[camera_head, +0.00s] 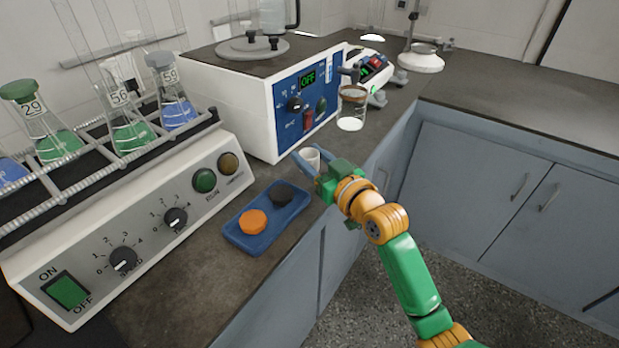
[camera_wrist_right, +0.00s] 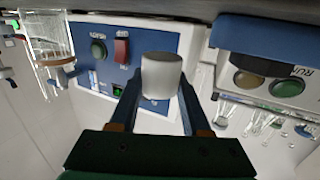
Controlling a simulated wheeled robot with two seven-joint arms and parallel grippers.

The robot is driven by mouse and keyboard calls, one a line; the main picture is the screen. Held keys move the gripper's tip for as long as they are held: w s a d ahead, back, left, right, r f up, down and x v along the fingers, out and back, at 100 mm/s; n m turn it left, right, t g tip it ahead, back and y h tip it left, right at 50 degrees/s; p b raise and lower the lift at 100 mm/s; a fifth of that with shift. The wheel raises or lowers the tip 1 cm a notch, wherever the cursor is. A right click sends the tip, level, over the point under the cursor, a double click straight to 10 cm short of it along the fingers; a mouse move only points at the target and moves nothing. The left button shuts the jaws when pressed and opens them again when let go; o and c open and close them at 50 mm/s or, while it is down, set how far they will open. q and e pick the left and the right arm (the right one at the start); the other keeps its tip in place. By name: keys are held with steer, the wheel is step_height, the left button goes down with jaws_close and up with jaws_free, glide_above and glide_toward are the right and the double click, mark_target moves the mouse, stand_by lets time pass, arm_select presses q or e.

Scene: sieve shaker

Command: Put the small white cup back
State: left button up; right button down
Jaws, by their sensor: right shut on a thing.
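The small white cup (camera_head: 310,156) is at the counter's front part, just before the blue-fronted machine. My right gripper (camera_head: 312,165) reaches it from the front right, with its blue fingers on either side of the cup. In the right wrist view the white cup (camera_wrist_right: 162,76) sits between the two fingertips of my right gripper (camera_wrist_right: 161,98), which is shut on it. That view is upside down. I cannot tell whether the cup's base touches the counter. My left gripper is not in view.
A blue tray (camera_head: 236,236) with an orange and a black disc lies left of my gripper. The shaker (camera_head: 150,235) with several flasks stands at the left. The blue-fronted machine (camera_head: 262,110) stands behind the cup, with a glass vessel (camera_head: 352,108) to its right.

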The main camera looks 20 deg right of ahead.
steer(key=f, duration=0.2)
steer(key=f+b, duration=0.1)
steer(key=f, duration=0.1)
steer(key=shift+w, duration=0.35)
steer(key=shift+c, duration=1.8)
jaws_free()
steer(key=shift+s+d, duration=0.1)
steer(key=v, duration=1.1)
steer(key=shift+s+p, duration=0.3)
steer(key=shift+s, duration=0.1)
